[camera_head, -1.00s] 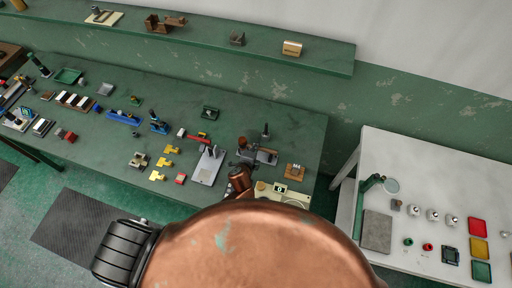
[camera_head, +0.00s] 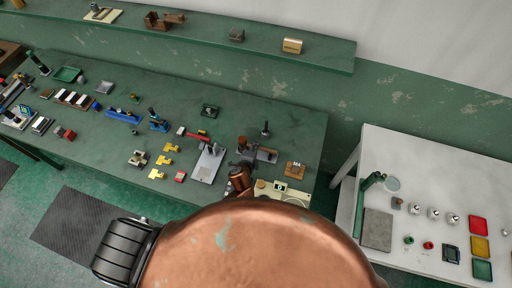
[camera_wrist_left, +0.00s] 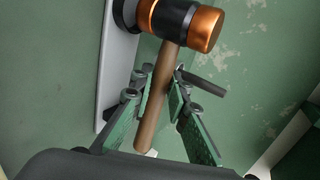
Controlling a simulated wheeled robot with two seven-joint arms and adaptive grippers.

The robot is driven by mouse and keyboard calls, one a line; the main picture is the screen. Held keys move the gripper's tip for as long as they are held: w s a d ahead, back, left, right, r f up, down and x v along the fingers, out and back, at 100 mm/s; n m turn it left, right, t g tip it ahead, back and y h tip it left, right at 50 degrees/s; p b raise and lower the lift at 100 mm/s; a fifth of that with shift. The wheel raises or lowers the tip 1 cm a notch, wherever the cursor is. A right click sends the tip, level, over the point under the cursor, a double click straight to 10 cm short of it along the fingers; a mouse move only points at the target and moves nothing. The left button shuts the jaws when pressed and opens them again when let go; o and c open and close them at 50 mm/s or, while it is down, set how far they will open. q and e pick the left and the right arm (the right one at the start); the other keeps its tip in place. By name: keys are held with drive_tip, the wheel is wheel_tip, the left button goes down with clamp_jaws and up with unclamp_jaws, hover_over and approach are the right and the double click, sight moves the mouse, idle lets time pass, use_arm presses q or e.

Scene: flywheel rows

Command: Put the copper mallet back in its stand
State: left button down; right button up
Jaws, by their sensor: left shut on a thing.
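The copper mallet (camera_wrist_left: 176,55) shows in the left wrist view, with a copper and black head at the top and a brown wooden handle running down. My left gripper (camera_wrist_left: 161,80) has its green-padded fingers on either side of the handle and is shut on it. In the head view my left gripper (camera_head: 245,163) is small, over the right end of the green bench, and the mallet is hard to make out there. A light grey plate (camera_wrist_left: 118,75) is beside the mallet head. I cannot tell for certain which thing is the mallet's stand. My right gripper is not in view.
The green bench (camera_head: 90,125) carries many small items. A wooden block (camera_head: 295,170) is to the right. A white table (camera_head: 440,160) stands apart at the right.

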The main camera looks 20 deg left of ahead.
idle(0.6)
use_arm(q)
drive_tip(key=shift+f+b, duration=0.35)
drive_tip(key=shift+f, duration=0.05)
drive_tip(key=shift+f+b, duration=0.55)
drive_tip(key=shift+f, duration=0.1)
drive_tip(key=c, duration=1.9)
unclamp_jaws()
drive_tip(key=shift+o, duration=0.7)
drive_tip(key=shift+f, duration=0.1)
